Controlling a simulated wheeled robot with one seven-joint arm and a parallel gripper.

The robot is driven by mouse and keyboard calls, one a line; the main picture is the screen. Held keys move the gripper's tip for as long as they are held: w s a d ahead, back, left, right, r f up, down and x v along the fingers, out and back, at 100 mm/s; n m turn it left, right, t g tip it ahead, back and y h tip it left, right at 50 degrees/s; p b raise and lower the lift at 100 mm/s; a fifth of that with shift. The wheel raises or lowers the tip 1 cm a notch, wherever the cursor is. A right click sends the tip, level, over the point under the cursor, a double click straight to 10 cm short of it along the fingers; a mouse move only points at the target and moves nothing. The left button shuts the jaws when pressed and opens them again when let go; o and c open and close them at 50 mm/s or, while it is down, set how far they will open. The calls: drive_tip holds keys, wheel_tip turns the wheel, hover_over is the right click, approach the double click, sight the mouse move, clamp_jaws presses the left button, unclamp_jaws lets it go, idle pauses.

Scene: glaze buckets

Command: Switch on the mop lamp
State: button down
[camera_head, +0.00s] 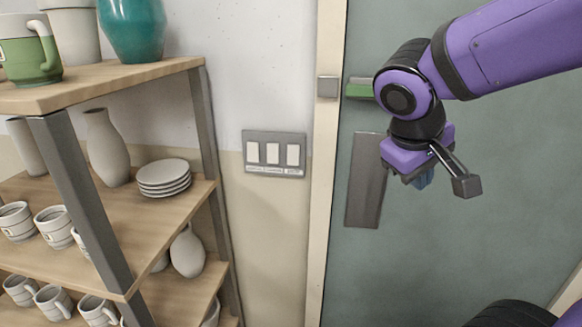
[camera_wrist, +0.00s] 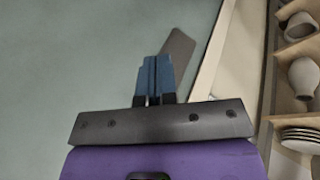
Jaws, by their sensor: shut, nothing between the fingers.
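A grey switch panel (camera_head: 274,153) with three white rockers is on the wall between the shelf and the door frame in the head view. Small labels run under the rockers, too small to read. The rightmost rocker (camera_head: 293,155) is closest to the door. My gripper (camera_head: 422,180) hangs in front of the door, to the right of the panel and apart from it. Its blue fingers (camera_wrist: 156,77) are together with nothing between them in the wrist view. The panel does not show in the wrist view. No lamp is visible.
A wooden shelf (camera_head: 130,215) with mugs, vases and stacked plates (camera_head: 164,177) stands left of the panel. The green-grey door (camera_head: 480,200) has a dark plate (camera_head: 366,180) and a green-marked handle fitting (camera_head: 359,88). The wall below the panel is bare.

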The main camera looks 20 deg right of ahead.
sight(292, 164)
drive_tip(key=w+a+f+n+t+h, duration=0.2)
drive_tip(key=w+h, duration=0.1)
drive_tip(key=w, duration=0.3)
drive_tip(key=w+a+f+n+t+h, duration=0.1)
drive_tip(key=w+f+n+t+h, duration=0.1)
drive_tip(key=w+n+h, duration=0.3)
drive_tip(key=w+a+f+n+t+y, duration=0.2)
drive_tip(key=w+a+f+t, duration=0.1)
drive_tip(key=a, duration=0.4)
drive_tip(key=w+a+f+n+t+y, duration=0.2)
drive_tip(key=w+a+f+t+y, duration=0.1)
drive_tip(key=w+a+f+t, duration=0.1)
drive_tip(key=w+a+t, duration=0.1)
drive_tip(key=w+a, duration=0.1)
drive_tip(key=a, duration=0.1)
drive_tip(key=shift+a+f+n+t, duration=0.15)
drive_tip(key=shift+a+n+t, duration=0.15)
drive_tip(key=shift+a+t, duration=0.1)
drive_tip(key=x, duration=1.4)
drive_tip(key=shift+f, duration=0.15)
